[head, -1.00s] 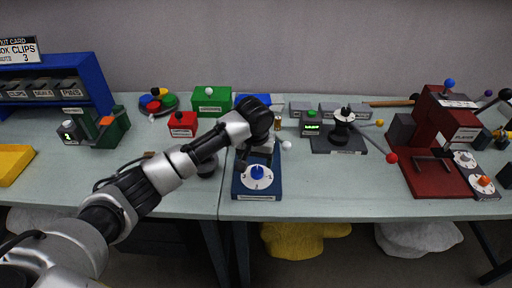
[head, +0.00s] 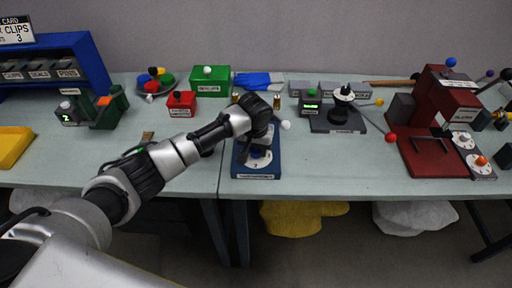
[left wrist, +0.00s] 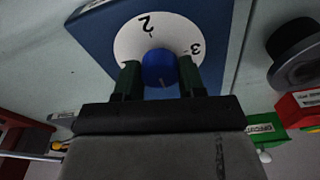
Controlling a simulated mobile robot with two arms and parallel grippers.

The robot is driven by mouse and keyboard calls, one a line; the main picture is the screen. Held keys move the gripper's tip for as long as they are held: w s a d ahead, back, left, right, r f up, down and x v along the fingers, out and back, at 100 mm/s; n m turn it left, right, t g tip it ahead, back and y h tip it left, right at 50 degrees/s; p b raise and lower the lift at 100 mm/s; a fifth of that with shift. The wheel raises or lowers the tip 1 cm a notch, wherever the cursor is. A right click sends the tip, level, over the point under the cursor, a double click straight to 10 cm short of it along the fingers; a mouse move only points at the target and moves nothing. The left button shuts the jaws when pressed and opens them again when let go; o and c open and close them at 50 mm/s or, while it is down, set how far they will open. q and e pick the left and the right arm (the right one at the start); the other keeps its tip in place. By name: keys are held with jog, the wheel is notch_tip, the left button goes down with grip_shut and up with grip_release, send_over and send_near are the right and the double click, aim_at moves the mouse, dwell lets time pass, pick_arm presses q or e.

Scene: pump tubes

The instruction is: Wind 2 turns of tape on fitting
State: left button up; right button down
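A blue station (head: 243,168) with a white numbered dial (head: 267,161) stands at the table's front edge. My left gripper (head: 257,150) reaches down over this dial. In the left wrist view, the blue knob (left wrist: 159,68) sits between the two dark green fingers of my left gripper (left wrist: 159,82). The fingers lie close along both sides of the knob; whether they press on it is not clear. The dial (left wrist: 140,45) shows a 2 and a 3 around the knob. No tape or fitting can be clearly made out. My right gripper is not in view.
A black spindle station (head: 338,115) and a red press (head: 430,150) stand right. The table's front left is mostly clear.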

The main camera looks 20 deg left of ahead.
pick_arm(q)
jog(key=shift+o, duration=1.1)
jog(key=c, duration=0.5)
jog(key=shift+r+m+p, duration=0.15)
jog(key=shift+m+p, duration=0.3)
jog(key=shift+m, duration=0.05)
jog(key=shift+m+p, duration=0.3)
jog(key=shift+m, duration=1)
jog(key=shift+a, duration=0.1)
jog(key=shift+m+h+p, duration=0.3)
jog(key=shift+m+p, duration=0.2)
jog(key=shift+m, duration=1.2)
